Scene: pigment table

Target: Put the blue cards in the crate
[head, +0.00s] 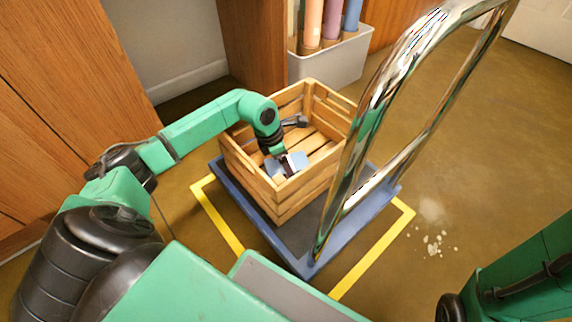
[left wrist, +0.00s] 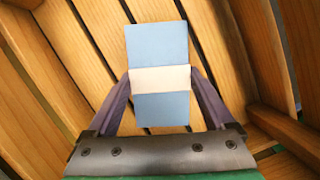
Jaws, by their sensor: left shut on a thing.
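The blue cards (head: 299,161) are a light blue stack with a white band around the middle; the stack also shows in the left wrist view (left wrist: 158,48). My left gripper (head: 285,165) is shut on the blue cards, with one finger on each side of the white band, as the left wrist view shows (left wrist: 161,82). It holds them inside the wooden crate (head: 290,199), over the slatted floor. I cannot tell whether the cards touch the floor. My right gripper is out of view; only part of my right arm shows at the lower right.
The crate stands on a blue platform trolley (head: 228,185) with a tall chrome handle (head: 349,160) at its right side. Yellow tape (head: 359,265) marks the floor around it. A grey bin (head: 333,65) with coloured rolls stands behind. White crumbs (head: 434,243) lie on the floor at right.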

